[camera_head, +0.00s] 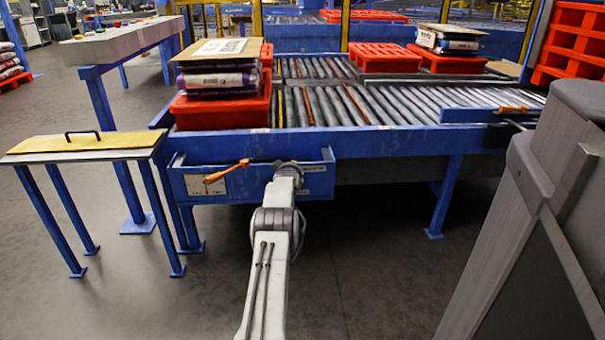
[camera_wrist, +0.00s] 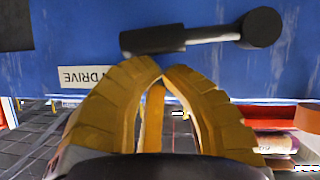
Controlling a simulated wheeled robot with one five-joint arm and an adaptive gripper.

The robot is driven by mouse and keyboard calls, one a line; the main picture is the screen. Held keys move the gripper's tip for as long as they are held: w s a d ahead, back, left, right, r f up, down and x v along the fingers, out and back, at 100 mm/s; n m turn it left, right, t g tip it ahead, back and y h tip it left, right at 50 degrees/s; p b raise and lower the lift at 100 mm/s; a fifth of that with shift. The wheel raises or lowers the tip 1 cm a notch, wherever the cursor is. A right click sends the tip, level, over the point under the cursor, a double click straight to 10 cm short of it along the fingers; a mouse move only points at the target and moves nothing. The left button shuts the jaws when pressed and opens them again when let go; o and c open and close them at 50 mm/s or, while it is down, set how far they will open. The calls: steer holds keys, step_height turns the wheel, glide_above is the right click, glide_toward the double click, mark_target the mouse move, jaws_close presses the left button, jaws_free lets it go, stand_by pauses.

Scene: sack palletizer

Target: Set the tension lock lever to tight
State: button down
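An orange lever (camera_head: 228,172) sits on a white marked plate (camera_head: 206,185) on the blue front panel, left of my gripper in the head view. I cannot read the plate's markings. My gripper (camera_head: 288,168) is at the right part of this panel, seen from behind, its fingers hidden there. In the wrist view my gripper's yellow fingers (camera_wrist: 164,70) curve together with their tips nearly touching and nothing visible between them. Just beyond the tips is a black-handled lever (camera_wrist: 153,40) with a round black pivot, beside a label (camera_wrist: 88,76) reading "DRIVE" upside down. Contact cannot be told.
A roller conveyor (camera_head: 340,100) stands above the panel, with a red pallet (camera_head: 220,112) bearing stacked sacks at its left end. A second orange handle (camera_head: 513,108) is at the right. A small table (camera_head: 75,154) stands left. Floor in front is clear.

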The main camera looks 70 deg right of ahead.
steer(key=shift+f, duration=0.45)
steer(key=shift+s+f+b, duration=0.1)
steer(key=shift+s+b, duration=0.05)
steer(key=shift+b, duration=0.15)
stand_by(0.3)
